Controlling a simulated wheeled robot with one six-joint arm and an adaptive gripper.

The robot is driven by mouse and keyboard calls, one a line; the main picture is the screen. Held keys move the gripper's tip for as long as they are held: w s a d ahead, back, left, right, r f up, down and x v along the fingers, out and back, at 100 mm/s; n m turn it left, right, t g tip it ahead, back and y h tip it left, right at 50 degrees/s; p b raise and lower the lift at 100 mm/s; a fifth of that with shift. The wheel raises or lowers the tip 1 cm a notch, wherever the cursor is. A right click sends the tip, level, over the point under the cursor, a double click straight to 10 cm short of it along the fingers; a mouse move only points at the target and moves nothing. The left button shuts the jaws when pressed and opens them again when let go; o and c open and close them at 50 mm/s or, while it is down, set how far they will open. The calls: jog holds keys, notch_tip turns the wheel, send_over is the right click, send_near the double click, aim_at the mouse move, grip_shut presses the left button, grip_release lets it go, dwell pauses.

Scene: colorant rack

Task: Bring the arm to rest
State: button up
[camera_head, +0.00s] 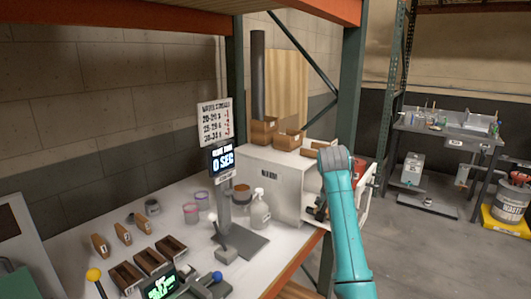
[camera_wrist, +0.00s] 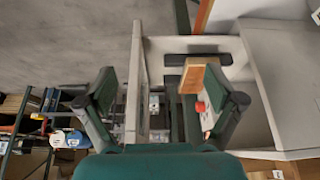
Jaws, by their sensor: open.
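My arm (camera_head: 347,225) is teal and reaches up from the bottom edge in the head view, with its grey joint cap beside the white cabinet. My gripper (camera_wrist: 165,100) shows in the wrist view with its two dark green fingers spread wide on either side. Nothing is gripped between them. A brown block-like piece (camera_wrist: 192,76) appears beyond the right finger, in front of a pale frame; I cannot tell its distance. In the head view the gripper is mostly hidden behind the arm.
The white bench (camera_head: 185,255) holds a display post, a spray bottle (camera_head: 259,208), tubs and wooden trays. Green rack posts (camera_head: 351,80) rise close behind. Open floor (camera_head: 430,250) lies right.

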jog(key=s+f+n+t, duration=0.1)
jog(key=s+f, duration=0.3)
jog(key=f, duration=0.8)
jog(key=s+f+n+t, duration=0.1)
jog(key=s+f, duration=0.2)
jog(key=f, duration=0.9)
jog(key=s+a+f+n+t+y, duration=0.1)
jog(key=s+f+t, duration=0.1)
jog(key=s+f, duration=0.65)
jog(key=s+f+n+t, duration=0.1)
jog(key=s+f, duration=0.5)
jog(key=s, duration=0.5)
jog(key=s+a+r+n+t+y, duration=0.1)
jog(key=s, duration=1.1)
jog(key=s+a+r+n+t, duration=0.1)
jog(key=s+t, duration=0.1)
jog(key=s, duration=0.9)
jog(key=s+r+t, duration=0.2)
jog(key=s+r, duration=1.6)
jog(key=shift+s+n+t+y, duration=0.2)
jog(key=shift+n+t+y, duration=0.1)
jog(key=shift+n+t, duration=0.1)
